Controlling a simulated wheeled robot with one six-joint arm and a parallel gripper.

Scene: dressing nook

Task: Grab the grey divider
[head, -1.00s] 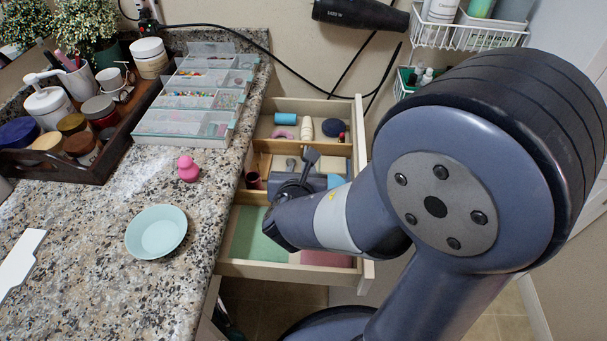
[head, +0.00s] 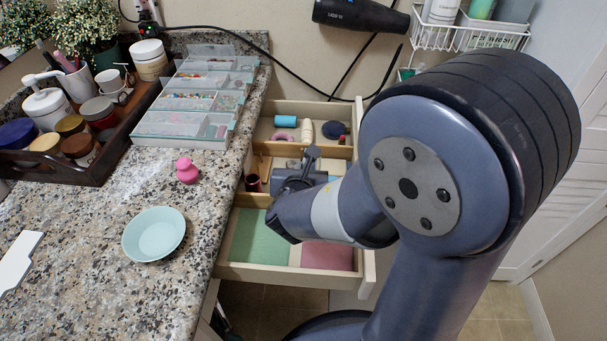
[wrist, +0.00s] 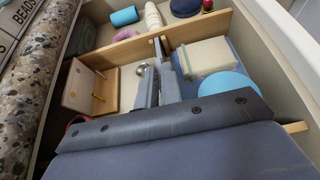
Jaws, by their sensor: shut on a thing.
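In the head view, my gripper (head: 308,165) reaches down into the open drawer (head: 290,272), over its middle section. In the wrist view, my gripper (wrist: 162,75) has its fingers close together around a thin upright grey piece, which looks like the grey divider (wrist: 169,88). Most of the divider is hidden by the fingers and my wrist. I cannot tell whether it still touches the drawer floor.
A wooden partition (wrist: 128,49) crosses the drawer just beyond my gripper. A cream box (wrist: 208,57) and a blue disc (wrist: 230,83) lie close on the right, a wooden piece (wrist: 84,88) on the left. The counter (head: 110,210) borders the drawer.

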